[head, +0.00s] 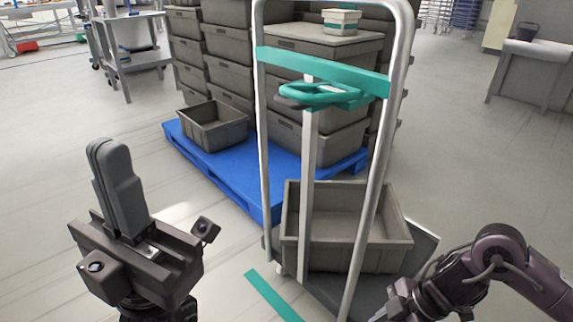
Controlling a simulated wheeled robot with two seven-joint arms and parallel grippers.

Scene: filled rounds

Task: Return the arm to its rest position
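My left gripper (112,160) is at the lower left, pointing up. Its two grey fingers stand close together over the dark gripper body, with nothing seen between them. It is over open floor, apart from the cart and the crates. My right arm (500,255) comes in from the right edge and bends down to the lower right, near the cart's base. Its dark end is cut off by the bottom edge, and its fingers do not show.
A cart with a metal frame (263,150) and teal handle (325,94) stands ahead, carrying an open grey crate (400,235). Behind it, a blue pallet (222,172) bears stacked grey crates and one separate open crate (228,126).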

